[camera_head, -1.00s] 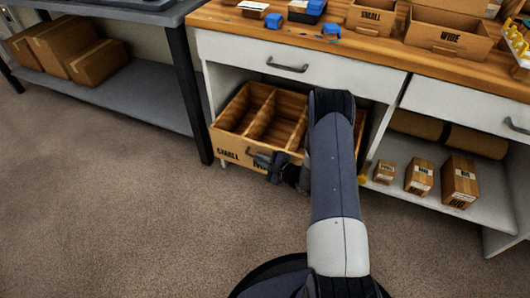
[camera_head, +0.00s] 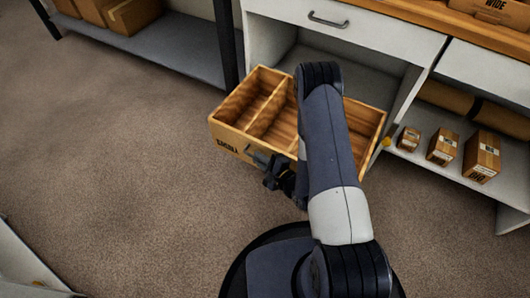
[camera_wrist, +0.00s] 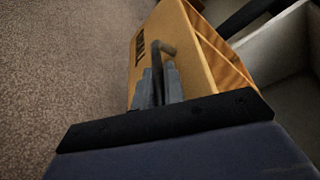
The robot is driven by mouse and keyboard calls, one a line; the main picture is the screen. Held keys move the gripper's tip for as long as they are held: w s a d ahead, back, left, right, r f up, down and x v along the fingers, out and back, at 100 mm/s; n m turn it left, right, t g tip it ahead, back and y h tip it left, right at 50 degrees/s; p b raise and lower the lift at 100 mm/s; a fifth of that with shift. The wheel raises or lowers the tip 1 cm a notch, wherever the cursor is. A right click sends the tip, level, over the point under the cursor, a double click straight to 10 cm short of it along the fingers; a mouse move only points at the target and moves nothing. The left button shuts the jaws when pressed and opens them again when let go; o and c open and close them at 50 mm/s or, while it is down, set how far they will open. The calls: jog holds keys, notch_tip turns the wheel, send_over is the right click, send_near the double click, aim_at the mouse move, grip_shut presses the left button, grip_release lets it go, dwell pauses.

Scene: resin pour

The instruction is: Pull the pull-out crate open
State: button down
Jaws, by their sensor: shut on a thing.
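The pull-out crate (camera_head: 262,112) is a wooden box with dividers, standing well out of the white cabinet below a drawer. Its compartments look empty. Its front panel, with dark lettering, also shows in the wrist view (camera_wrist: 151,50). My gripper (camera_head: 278,172) is at the crate's front and is shut on its dark handle (camera_wrist: 163,48). My arm covers the crate's middle and part of its right side.
A white drawer with a handle (camera_head: 328,20) is above the crate. Several small cartons (camera_head: 443,147) stand on the open shelf to the right. A grey shelf (camera_head: 180,45) with cartons is at upper left. The carpet (camera_head: 120,150) in front is clear.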

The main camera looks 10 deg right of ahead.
jog(key=shift+s, duration=0.15)
jog(key=c, duration=1.5)
grip_release()
jog(key=p+v, duration=0.2)
jog(key=v, duration=0.8)
jog(key=shift+s+d, duration=0.2)
jog(key=shift+s, duration=0.1)
jog(key=shift+w+a, duration=0.1)
jog(key=b+x, duration=0.2)
jog(key=x, duration=0.8)
jog(key=shift+w+a, duration=0.2)
jog(key=shift+w, duration=0.1)
jog(key=shift+w+d, duration=0.1)
